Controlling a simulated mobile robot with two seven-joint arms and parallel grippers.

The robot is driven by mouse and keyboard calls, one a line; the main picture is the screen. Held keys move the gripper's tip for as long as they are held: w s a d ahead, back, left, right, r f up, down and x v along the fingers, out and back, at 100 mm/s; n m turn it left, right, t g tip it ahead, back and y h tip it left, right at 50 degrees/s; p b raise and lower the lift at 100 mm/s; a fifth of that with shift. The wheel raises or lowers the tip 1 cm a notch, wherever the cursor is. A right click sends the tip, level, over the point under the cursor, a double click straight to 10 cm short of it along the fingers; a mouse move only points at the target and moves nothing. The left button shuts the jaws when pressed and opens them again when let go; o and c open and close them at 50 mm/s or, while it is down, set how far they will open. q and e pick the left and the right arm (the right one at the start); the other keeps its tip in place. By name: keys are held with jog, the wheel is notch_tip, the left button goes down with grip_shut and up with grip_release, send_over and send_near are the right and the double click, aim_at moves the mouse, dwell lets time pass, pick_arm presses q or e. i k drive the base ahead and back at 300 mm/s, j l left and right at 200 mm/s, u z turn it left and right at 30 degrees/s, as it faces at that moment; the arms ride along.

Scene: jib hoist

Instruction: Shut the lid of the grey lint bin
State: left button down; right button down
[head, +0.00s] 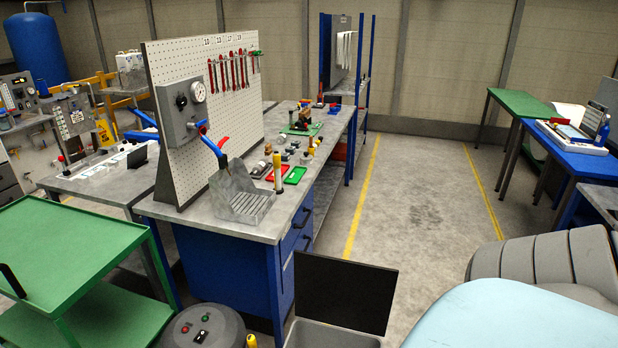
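The grey lint bin (330,337) stands on the floor at the bottom middle of the head view. Only its upper rim and part of its opening show; the rest is cut off by the frame edge. Its flat black lid (345,290) is open and stands up, tilted, at the far side of the bin. Neither of my grippers is in view.
A blue workbench (235,262) with a pegboard (222,118) stands just beyond the bin. A round dark grey unit with buttons (190,333) is left of it, beside a green cart (62,240). A light blue padded surface (510,318) is right. The aisle floor (415,200) is clear.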

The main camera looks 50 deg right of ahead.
aim_at(355, 295)
jog(key=k+l, duration=0.45)
jog(key=k, duration=0.2)
jog(key=k+l+u, duration=0.2)
jog(key=l, duration=0.25)
jog(key=k+l+u, duration=0.15)
jog(key=k+l, duration=0.25)
jog(key=k+l+u, duration=0.1)
jog(key=l, duration=0.25)
jog(key=k+l+u, duration=0.1)
jog(key=l, duration=0.25)
jog(key=k+l+u, duration=0.15)
jog(key=l, duration=0.2)
jog(key=l+u, duration=0.1)
jog(key=l, duration=0.45)
jog(key=k+l+u, duration=0.15)
jog(key=l, duration=0.4)
jog(key=k+l+u, duration=0.1)
jog(key=l+u, duration=0.15)
jog(key=l, duration=0.85)
jog(key=i+l+u, duration=0.1)
jog(key=l+u, duration=0.2)
jog(key=l, duration=0.8)
jog(key=i+l+u, duration=0.1)
jog(key=l, duration=0.45)
jog(key=l+u, duration=0.1)
jog(key=l, duration=0.45)
jog(key=i, duration=0.05)
